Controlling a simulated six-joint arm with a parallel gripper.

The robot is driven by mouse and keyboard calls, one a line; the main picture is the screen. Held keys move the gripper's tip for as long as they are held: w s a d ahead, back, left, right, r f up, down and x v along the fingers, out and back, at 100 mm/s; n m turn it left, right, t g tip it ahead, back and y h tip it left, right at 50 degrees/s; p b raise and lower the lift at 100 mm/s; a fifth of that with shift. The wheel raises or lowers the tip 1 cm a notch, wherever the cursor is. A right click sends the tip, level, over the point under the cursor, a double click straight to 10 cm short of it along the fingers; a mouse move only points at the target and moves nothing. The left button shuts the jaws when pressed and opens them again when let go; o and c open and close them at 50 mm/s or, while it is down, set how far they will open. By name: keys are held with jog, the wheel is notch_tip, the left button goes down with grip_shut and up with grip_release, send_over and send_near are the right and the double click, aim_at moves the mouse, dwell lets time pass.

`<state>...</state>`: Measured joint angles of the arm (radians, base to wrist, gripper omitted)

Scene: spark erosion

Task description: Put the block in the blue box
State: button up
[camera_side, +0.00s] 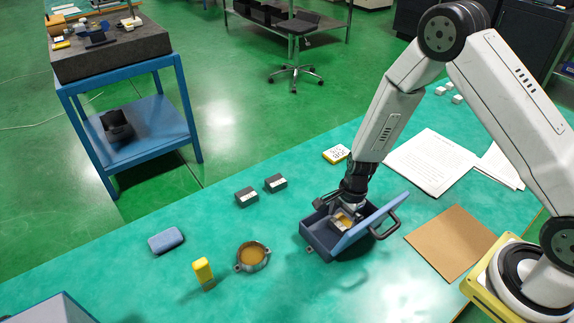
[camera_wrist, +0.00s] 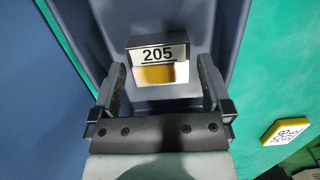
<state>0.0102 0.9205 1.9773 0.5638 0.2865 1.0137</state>
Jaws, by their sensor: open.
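The blue box (camera_side: 316,246) stands on the green bench with its lid (camera_side: 367,222) open towards the right and a dark handle on it. In the wrist view, the box's inside (camera_wrist: 95,30) surrounds a small block (camera_wrist: 158,52) marked 205, with a pale and yellow face below the label. My gripper (camera_side: 345,217) reaches down into the box. In the wrist view, its two fingers (camera_wrist: 162,92) are open on either side of the block, with gaps visible on both sides. The block's underside is hidden, so I cannot tell whether it rests on the floor.
A yellow label tile (camera_side: 336,154) lies behind. Papers (camera_side: 432,162) and a brown board (camera_side: 450,242) lie right.

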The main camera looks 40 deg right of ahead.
aim_at(347, 218)
notch_tip(347, 218, up, 11)
jog(key=d, duration=0.1)
jog(key=shift+d, duration=0.35)
dwell(0.3)
dwell(0.5)
jog(key=s+r+n, duration=0.3)
jog(key=n, duration=0.2)
jog(key=s+r+n+t+h, duration=0.1)
jog(key=s+r+n, duration=0.2)
jog(key=n, duration=0.3)
jog(key=s+r+n+t, duration=0.1)
jog(key=s+r+n, duration=0.2)
jog(key=n, duration=0.2)
jog(key=shift+d+r+n+h, duration=0.15)
jog(key=shift+d+n+h, duration=0.15)
jog(key=shift+n+h, duration=0.1)
jog(key=shift+s+r+n+t, duration=0.15)
jog(key=shift+s+n+t, duration=0.15)
jog(key=shift+s+n, duration=0.25)
jog(key=shift+w, duration=0.15)
